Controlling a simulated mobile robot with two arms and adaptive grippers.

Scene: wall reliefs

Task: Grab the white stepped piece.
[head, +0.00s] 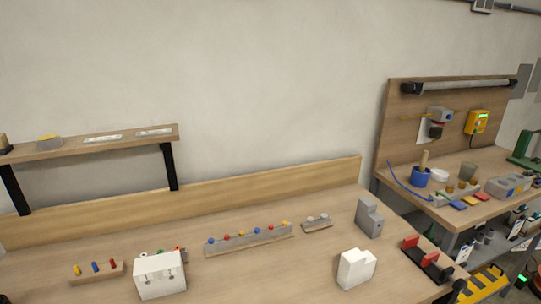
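The white stepped piece (356,268) stands on the workbench top at the lower right of the middle in the head view. Neither of my grippers can be made out in this view.
A vise-like tool with red jaws (430,258) is right of the white piece. A white box (160,275) and strips of coloured pegs (248,240) are to the left. A shelf (88,145) overhangs the left. Bench between the white box and white piece is clear.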

